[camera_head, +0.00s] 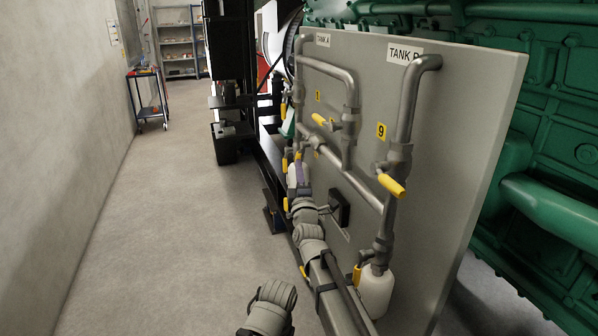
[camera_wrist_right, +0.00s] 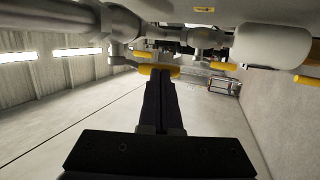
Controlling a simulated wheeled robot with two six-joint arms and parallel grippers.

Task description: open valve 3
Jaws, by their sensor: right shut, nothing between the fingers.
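My right arm reaches along the front of the grey pipe panel (camera_head: 440,180) in the head view. Its gripper is far off there and its fingertips are hard to make out. In the right wrist view my right gripper (camera_wrist_right: 162,74) is shut and empty. A yellow valve handle (camera_wrist_right: 158,69) lies just beyond its fingertips, crosswise to them; I cannot tell whether they touch. Small yellow handles (camera_head: 285,163) also show by the gripper in the head view. I cannot read a number 3 on any tag. My left gripper is not in view.
The panel carries grey pipes, a yellow handle (camera_head: 392,185) under a tag reading 9 (camera_head: 381,131), and another handle (camera_head: 320,119) higher up. A white bottle (camera_head: 375,290) hangs low. Green machinery (camera_head: 560,130) stands behind. The floor (camera_head: 165,230) to the left is clear.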

